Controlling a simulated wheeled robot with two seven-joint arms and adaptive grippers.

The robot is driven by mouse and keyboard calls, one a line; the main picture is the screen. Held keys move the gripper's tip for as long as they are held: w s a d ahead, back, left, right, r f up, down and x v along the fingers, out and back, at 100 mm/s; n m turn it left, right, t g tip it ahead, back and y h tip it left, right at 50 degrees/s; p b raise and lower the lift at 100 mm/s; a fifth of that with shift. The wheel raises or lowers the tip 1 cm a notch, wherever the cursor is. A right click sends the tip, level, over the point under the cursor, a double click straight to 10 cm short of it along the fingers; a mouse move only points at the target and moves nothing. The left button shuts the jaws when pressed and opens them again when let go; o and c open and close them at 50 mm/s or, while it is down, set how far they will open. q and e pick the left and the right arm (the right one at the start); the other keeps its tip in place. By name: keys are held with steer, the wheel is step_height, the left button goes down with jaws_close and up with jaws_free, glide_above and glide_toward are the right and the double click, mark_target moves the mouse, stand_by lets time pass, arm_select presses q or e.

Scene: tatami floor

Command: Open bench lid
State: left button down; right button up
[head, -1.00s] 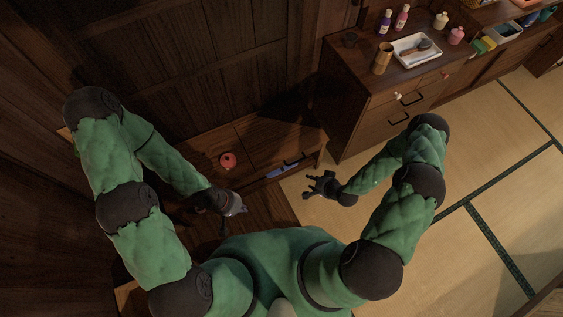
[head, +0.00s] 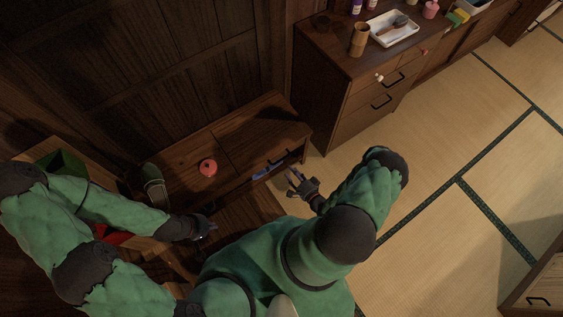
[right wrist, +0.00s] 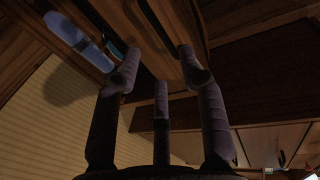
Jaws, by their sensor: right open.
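The low wooden bench (head: 262,128) stands against the dark panelled wall in the head view. A seam divides its top, which lies flat, and I cannot tell how far the lid reaches. A small red object (head: 208,167) sits on the top, left of the seam. My right gripper (head: 294,178) is open and empty at the bench's right front edge. In the right wrist view its spread fingers (right wrist: 160,70) are close to a wooden edge (right wrist: 158,38); contact is unclear. My left gripper (head: 207,230) is in front of the bench's left part, its fingers too small to judge.
Blue items (head: 267,172) show under the bench's front edge; a pale blue one (right wrist: 75,38) is near the right fingers. A drawer cabinet (head: 345,95) stands right of the bench. A green box (head: 62,165) is at left. Tatami floor (head: 440,150) is clear at right.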

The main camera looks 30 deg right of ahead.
steer(key=b+x, duration=0.2)
steer(key=x, duration=0.6)
jaws_close()
